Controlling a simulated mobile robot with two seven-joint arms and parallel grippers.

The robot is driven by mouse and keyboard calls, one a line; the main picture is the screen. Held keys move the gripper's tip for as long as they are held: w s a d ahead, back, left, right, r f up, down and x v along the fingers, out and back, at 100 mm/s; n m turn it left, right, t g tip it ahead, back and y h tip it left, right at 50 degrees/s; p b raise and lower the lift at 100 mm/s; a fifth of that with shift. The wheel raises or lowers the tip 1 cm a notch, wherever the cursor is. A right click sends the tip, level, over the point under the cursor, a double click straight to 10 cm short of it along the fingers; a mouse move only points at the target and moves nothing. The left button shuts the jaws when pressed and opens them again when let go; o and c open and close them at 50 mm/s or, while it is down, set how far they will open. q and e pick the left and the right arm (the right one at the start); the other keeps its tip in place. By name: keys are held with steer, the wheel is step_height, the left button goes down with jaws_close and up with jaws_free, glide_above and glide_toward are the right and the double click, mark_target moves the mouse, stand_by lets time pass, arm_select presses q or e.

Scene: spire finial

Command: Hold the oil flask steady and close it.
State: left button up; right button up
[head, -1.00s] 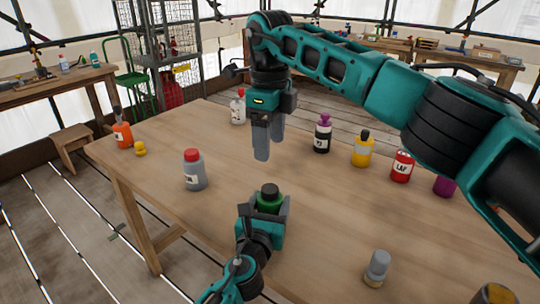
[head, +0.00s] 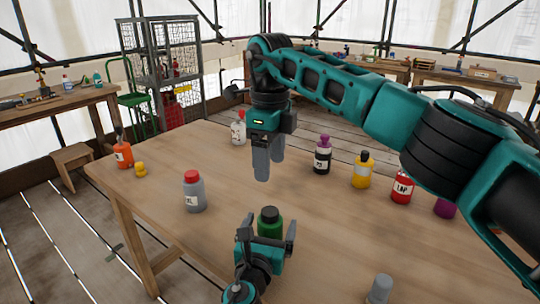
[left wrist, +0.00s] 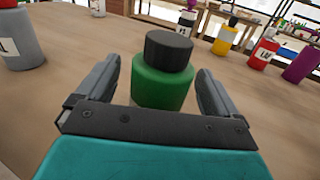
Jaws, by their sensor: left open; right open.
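A green flask with a black cap (head: 270,223) stands upright on the table, its cap sitting on top. My left gripper (head: 267,236) is open, with one finger on each side of the flask. In the left wrist view the green flask (left wrist: 164,82) is between the open fingers, with a gap on both sides. The flask's lower part is hidden by the gripper, and no label shows. My right gripper (head: 269,160) points down, open and empty, above the table behind the flask and apart from it.
On the wooden table (head: 330,240) stand a grey bottle with red cap (head: 194,193), an orange bottle (head: 123,154), a white bottle (head: 238,132), and black (head: 322,158), yellow (head: 362,172) and red (head: 402,188) bottles. A grey-capped bottle (head: 381,289) is at the front right. Table around the flask is clear.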

arm_select(q)
steer(key=p+v, duration=0.1)
steer(key=v, duration=1.1)
steer(key=shift+s, duration=0.35)
steer(key=shift+f, duration=0.1)
